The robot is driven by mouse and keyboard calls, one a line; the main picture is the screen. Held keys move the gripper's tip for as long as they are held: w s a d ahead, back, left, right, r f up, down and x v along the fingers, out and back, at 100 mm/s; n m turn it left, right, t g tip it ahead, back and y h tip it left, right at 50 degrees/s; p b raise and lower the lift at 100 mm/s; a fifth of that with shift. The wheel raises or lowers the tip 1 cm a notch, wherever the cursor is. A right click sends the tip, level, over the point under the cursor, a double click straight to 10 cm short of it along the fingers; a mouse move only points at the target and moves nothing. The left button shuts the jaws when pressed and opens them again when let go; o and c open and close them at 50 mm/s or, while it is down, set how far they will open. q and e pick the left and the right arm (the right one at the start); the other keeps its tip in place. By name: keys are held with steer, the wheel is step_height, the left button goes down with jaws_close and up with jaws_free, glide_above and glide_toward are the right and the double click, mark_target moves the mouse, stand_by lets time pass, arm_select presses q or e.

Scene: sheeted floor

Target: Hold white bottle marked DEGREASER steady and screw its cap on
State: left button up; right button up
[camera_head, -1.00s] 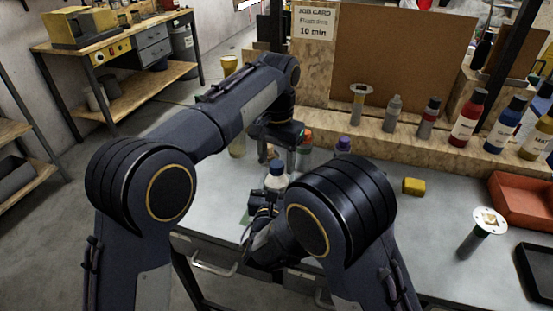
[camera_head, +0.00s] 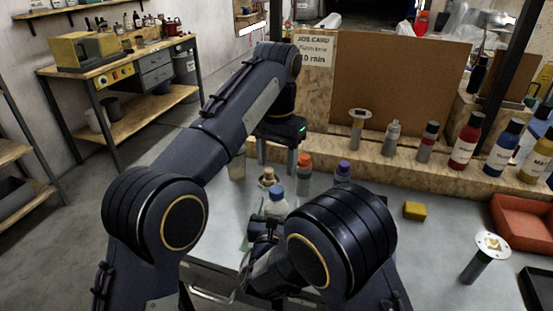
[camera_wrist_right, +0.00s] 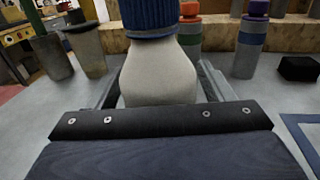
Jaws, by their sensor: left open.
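The white bottle (camera_head: 275,208) stands upright on the grey bench with a blue cap (camera_head: 276,193) on its top. Its label does not show. In the right wrist view the bottle (camera_wrist_right: 158,75) sits between my right gripper's two fingers, with the ribbed blue cap (camera_wrist_right: 150,18) above. My right gripper (camera_wrist_right: 160,85) is closed around the bottle body. In the head view my right arm hides most of that gripper. My left gripper (camera_head: 277,166) is open and empty, fingers pointing down, beyond and above the capped bottle, not touching it.
Behind the bottle stand a tan-topped item (camera_head: 268,179), an orange-capped bottle (camera_head: 304,168) and a purple-capped bottle (camera_head: 342,172). A yellow block (camera_head: 414,211), a red tray (camera_head: 525,222) and a flanged cylinder (camera_head: 484,257) are at right. Several bottles line the wooden ledge.

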arm_select(q)
steer(key=shift+f+b, duration=0.6)
arm_select(e)
steer(key=shift+s+a, duration=0.2)
steer(key=shift+s, duration=1.1)
steer(key=shift+s+a, duration=0.2)
steer(key=shift+s, duration=1.05)
steer(key=shift+s+a, duration=0.2)
steer(key=shift+s, duration=1.1)
